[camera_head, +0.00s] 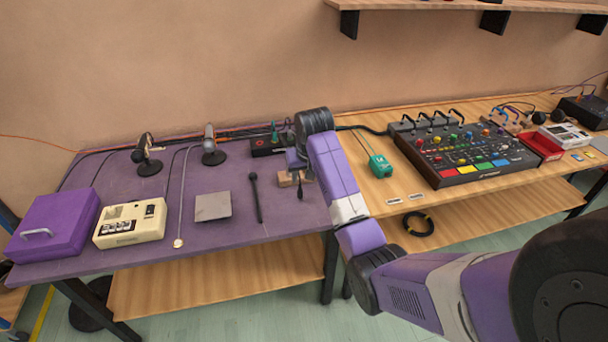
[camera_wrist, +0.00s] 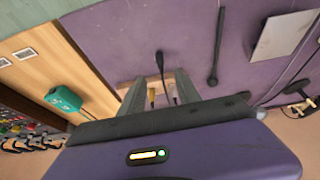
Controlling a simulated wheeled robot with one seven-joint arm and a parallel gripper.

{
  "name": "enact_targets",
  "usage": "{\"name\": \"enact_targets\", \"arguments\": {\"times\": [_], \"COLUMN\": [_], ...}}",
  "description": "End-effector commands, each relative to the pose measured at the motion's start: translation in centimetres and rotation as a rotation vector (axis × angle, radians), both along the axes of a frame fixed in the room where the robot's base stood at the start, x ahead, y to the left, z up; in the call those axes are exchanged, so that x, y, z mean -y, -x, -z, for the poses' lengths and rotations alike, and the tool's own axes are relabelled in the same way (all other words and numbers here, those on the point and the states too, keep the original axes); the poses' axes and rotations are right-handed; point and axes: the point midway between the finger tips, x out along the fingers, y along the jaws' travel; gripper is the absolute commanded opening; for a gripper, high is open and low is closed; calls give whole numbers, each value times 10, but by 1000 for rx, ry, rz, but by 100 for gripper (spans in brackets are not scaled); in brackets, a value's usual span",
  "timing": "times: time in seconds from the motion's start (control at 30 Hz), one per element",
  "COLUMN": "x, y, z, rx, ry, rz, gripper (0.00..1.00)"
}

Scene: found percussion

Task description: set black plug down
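The black plug (camera_wrist: 160,62) is a slim dark piece with a rounded end. In the wrist view it sticks out from between the two fingers of my gripper (camera_wrist: 163,88), which looks shut on it. In the head view the plug (camera_head: 300,191) points down below my gripper (camera_head: 298,178), over the right end of the purple table top (camera_head: 225,222). A small wooden block (camera_head: 285,182) is close beside it on the left, partly hidden; it also shows behind the fingers in the wrist view (camera_wrist: 124,89). I cannot tell whether the plug touches the table.
A black mallet (camera_head: 256,197) and a grey square plate (camera_head: 212,206) lie left of my gripper. A green box (camera_head: 380,166) and a mixer (camera_head: 466,153) are on the wooden table to the right. Purple surface before the mallet is clear.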

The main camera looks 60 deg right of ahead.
Motion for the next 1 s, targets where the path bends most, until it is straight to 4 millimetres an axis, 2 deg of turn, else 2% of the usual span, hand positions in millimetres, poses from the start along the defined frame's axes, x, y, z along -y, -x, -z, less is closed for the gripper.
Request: {"name": "enact_targets", "arguments": {"times": [0.23,0.37,0.47,0.6,0.7,0.87,1.0], "x": [-4,-25,-59,-121,-164,-232,-284], "y": [2,-3,-9,-10,-2,22,53], "z": [-5,15,44,84,105,125,127], "rx": [1,19,57,132,188,277,355], "ry": [-1,9,30,74,106,152,192], "rz": [-3,-34,-82,-169,-228,-315,-391], "gripper": [39,39,39,39,39,39,39]}}
